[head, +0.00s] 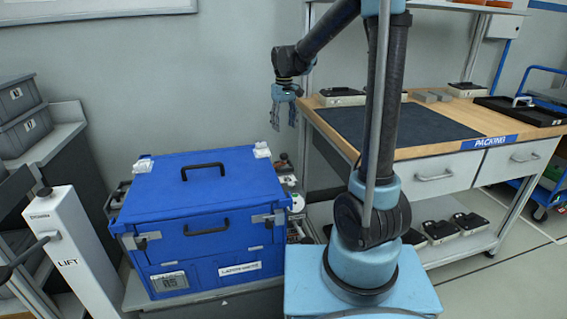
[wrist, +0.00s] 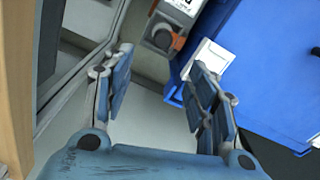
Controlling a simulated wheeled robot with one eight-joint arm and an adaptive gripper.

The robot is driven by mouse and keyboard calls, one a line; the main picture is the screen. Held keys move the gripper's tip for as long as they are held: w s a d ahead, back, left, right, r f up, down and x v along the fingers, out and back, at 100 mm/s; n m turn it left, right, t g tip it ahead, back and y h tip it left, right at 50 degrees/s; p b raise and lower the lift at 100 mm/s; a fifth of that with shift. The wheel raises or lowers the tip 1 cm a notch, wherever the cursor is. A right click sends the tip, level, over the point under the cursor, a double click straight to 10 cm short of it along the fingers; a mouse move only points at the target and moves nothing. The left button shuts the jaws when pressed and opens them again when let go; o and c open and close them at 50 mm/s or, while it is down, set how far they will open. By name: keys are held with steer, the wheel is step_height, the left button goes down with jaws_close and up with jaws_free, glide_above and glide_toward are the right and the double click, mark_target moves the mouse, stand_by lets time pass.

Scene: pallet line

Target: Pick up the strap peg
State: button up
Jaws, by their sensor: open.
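I cannot say for certain which thing is the strap peg. In the wrist view, a dark knob with an orange-brown part (wrist: 172,40) sits on a grey block beside the blue case (wrist: 240,75); it may be the peg. In the head view, small dark and metal parts (head: 287,180) show partly behind the right side of the blue case (head: 205,190), mostly hidden by it. My gripper (head: 284,118) hangs open and empty, pointing down, above and behind the case's right rear corner.
The packing bench (head: 450,125) stands to the right, with a dark mat (head: 395,125) and several small boxes. The case has raised handles and white corner pieces. A white lift post (head: 65,250) stands at left, near grey bins (head: 25,130). A wall closes the back.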

glide_toward(284, 154)
steer(key=f, duration=0.5)
steer(key=shift+w+a+f, duration=0.1)
steer(key=shift+w+a, duration=0.05)
steer(key=shift+a, duration=0.15)
steer(key=shift+s+d+f, duration=0.15)
steer(key=shift+f, duration=1.35)
steer(key=shift+s+d+f, duration=0.1)
steer(key=shift+d+f, duration=0.05)
steer(key=shift+f, duration=1.3)
jaws_close()
